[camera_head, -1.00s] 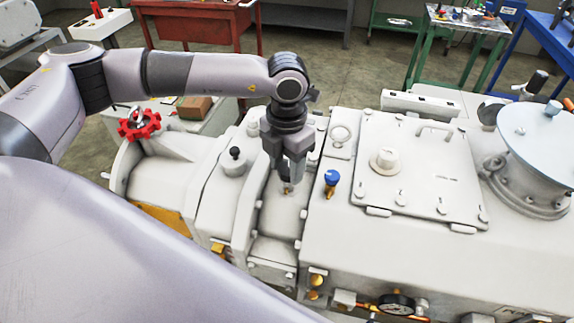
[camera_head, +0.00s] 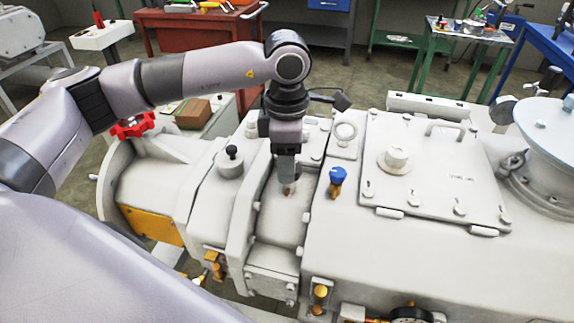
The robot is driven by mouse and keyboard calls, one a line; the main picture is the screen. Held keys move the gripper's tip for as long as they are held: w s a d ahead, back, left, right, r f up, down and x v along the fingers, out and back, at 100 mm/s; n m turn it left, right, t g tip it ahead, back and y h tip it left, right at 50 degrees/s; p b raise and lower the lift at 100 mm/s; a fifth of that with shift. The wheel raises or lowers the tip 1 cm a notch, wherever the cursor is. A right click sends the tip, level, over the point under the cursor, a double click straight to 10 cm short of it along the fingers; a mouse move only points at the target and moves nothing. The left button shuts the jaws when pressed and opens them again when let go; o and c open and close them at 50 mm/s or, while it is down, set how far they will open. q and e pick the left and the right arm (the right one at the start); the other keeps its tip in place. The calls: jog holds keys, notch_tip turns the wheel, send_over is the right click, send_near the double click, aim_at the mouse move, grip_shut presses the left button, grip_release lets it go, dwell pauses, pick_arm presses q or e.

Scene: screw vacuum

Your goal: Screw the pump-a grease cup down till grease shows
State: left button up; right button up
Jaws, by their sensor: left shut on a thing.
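My left gripper (camera_head: 287,184) points straight down over the pale machine's narrow middle section. It is shut on a small brass-coloured fitting (camera_head: 288,192), which I take to be the pump-a grease cup. Only the fitting's lower part shows below the fingertips; its top is hidden by them. I cannot make out any grease. The fitting stands on the pale pump casing (camera_head: 278,219). My right gripper is not in view.
A blue-capped brass fitting (camera_head: 337,180) stands close to the right of the gripper. A dark-knobbed plug (camera_head: 231,161) is to the left. A red handwheel (camera_head: 133,127) is farther left. A bolted cover plate (camera_head: 430,165) with a handle lies right.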

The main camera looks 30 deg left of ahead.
pick_arm(q)
jog(key=shift+m, duration=0.5)
jog(key=shift+r+b, duration=0.1)
jog(key=shift+b, duration=0.2)
jog(key=o, duration=1.1)
jog(key=shift+c, duration=0.2)
jog(key=shift+r, duration=3.55)
jog(key=shift+s, duration=0.1)
